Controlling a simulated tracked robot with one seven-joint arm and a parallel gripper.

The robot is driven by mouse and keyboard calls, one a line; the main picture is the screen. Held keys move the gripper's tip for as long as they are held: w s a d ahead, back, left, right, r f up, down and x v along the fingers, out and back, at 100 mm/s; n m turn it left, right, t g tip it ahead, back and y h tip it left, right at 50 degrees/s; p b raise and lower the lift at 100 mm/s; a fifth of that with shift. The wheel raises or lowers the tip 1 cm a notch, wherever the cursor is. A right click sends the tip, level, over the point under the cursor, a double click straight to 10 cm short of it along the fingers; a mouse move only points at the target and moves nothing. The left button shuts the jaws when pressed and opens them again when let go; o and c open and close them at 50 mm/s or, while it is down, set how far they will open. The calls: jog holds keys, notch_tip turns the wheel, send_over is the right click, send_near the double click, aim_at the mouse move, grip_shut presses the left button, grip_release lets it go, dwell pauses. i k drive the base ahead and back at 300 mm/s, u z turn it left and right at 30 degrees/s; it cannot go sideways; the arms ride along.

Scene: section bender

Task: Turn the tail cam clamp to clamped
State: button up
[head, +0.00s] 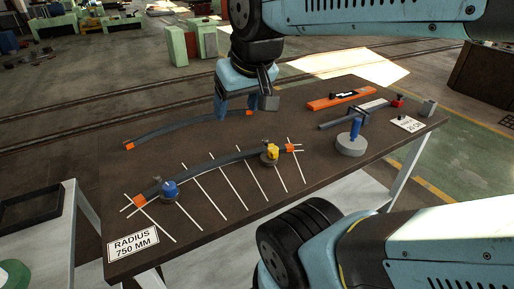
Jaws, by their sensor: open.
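My gripper (246,106) is open and empty above the far middle of the brown table, fingers pointing down. A dark curved bar with orange ends (215,160) lies over white marking lines. A blue clamp on a round grey base (168,191) stands at its left part, and a yellow clamp on a round grey base (270,153) near its right end. No label shows which is the tail one, and their lever positions are too small to tell. My gripper is apart from both, nearer the yellow clamp in the picture.
A second curved bar (165,128) lies behind, partly behind my gripper. A blue post on a grey base (352,143), an orange tool (340,98) and a small placard (407,124) are at right. A "RADIUS 750 MM" sign (133,244) stands at the table's near left corner.

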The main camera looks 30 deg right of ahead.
aim_at(269, 158)
jog(key=z, duration=0.1)
jog(key=k, duration=0.5)
jog(key=z, duration=0.3)
jog(key=i, duration=0.15)
jog(key=z, duration=2.75)
jog(key=i, duration=0.65)
jog(key=u, duration=3.05)
